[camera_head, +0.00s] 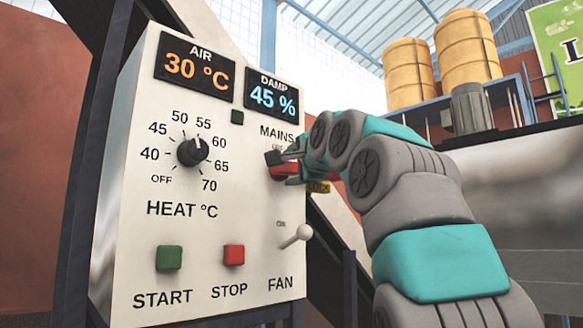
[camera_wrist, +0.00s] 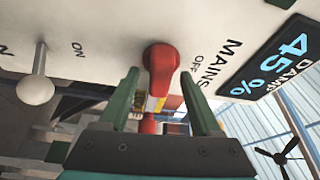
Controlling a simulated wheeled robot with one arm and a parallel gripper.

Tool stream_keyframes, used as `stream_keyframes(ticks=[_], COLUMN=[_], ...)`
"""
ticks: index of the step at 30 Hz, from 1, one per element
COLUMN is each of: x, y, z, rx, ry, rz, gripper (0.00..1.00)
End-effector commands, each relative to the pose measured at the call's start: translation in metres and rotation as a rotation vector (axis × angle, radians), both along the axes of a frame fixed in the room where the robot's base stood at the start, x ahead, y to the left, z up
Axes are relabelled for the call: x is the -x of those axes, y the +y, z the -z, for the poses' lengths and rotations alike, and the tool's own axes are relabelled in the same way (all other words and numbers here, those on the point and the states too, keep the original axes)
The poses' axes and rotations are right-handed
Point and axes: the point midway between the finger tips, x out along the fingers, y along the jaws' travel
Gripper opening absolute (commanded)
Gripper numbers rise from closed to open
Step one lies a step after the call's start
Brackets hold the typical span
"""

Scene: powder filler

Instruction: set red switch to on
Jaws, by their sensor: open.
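The red switch (camera_head: 284,170) is a rotary handle on the right side of the white panel (camera_head: 125,190), under the MAINS label. In the wrist view the red switch (camera_wrist: 161,66) lies between the two green fingers of my gripper (camera_wrist: 160,76), with OFF printed beside it. My gripper (camera_head: 285,160) is open, one finger on each side of the handle, close to the panel. I cannot tell whether the fingers touch it. My gripper partly covers the switch in the head view, and its exact angle is unclear.
A white FAN toggle (camera_head: 299,235) sticks out below the switch. The HEAT knob (camera_head: 192,152) is to the left. A green START button (camera_head: 169,257) and red STOP button (camera_head: 234,255) sit lower. A yellow tag (camera_head: 318,187) is beside my gripper.

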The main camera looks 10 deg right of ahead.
Motion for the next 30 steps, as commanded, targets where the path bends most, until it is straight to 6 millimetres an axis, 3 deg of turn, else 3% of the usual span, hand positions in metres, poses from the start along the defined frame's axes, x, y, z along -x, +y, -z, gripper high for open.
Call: stream_keyframes(ticks=[11,24,30], x=[0.009,0.062,0.076], y=[0.000,-0.008,-0.010], z=[0.000,0.002,0.004], rx=[0.000,-0.001,0.000], ry=[0.000,-0.004,0.000], rz=[0.000,0.000,0.001], gripper=[0.65,0.65,0.65])
